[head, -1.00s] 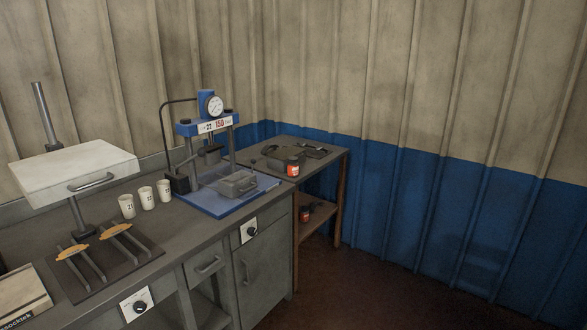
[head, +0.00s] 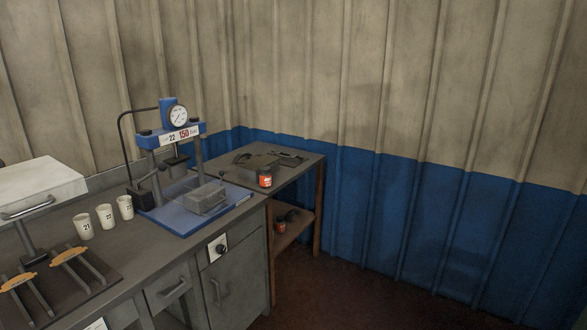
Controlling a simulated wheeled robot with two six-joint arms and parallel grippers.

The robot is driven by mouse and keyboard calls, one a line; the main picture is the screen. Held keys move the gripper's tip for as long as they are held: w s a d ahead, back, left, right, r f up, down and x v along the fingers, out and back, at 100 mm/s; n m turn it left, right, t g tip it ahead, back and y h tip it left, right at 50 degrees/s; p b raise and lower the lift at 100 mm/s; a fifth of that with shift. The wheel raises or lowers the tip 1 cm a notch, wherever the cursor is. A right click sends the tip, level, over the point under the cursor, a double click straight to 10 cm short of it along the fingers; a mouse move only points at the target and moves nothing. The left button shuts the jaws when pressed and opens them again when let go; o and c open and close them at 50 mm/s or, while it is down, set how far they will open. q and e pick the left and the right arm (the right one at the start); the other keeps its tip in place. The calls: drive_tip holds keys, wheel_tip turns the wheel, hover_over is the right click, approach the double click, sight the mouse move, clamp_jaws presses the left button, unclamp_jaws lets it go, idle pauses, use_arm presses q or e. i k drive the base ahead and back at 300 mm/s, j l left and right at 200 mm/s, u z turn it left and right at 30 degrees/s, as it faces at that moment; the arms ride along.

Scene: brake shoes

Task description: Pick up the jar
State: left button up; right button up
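A second small red container (head: 280,227) sits on the table's lower shelf, partly in shade. I cannot tell which of the two is the task's jar. Neither of my grippers is in the head view.
A blue press with a round gauge (head: 177,116) stands on the grey workbench (head: 140,250). Several white numbered cups (head: 104,219) stand left of it. The floor (head: 350,295) right of the bench is clear.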

sight(265, 179)
drive_tip(key=i+l+z, duration=0.35)
drive_tip(key=i, duration=0.45)
drive_tip(key=i+z, duration=0.35)
drive_tip(key=i, duration=0.45)
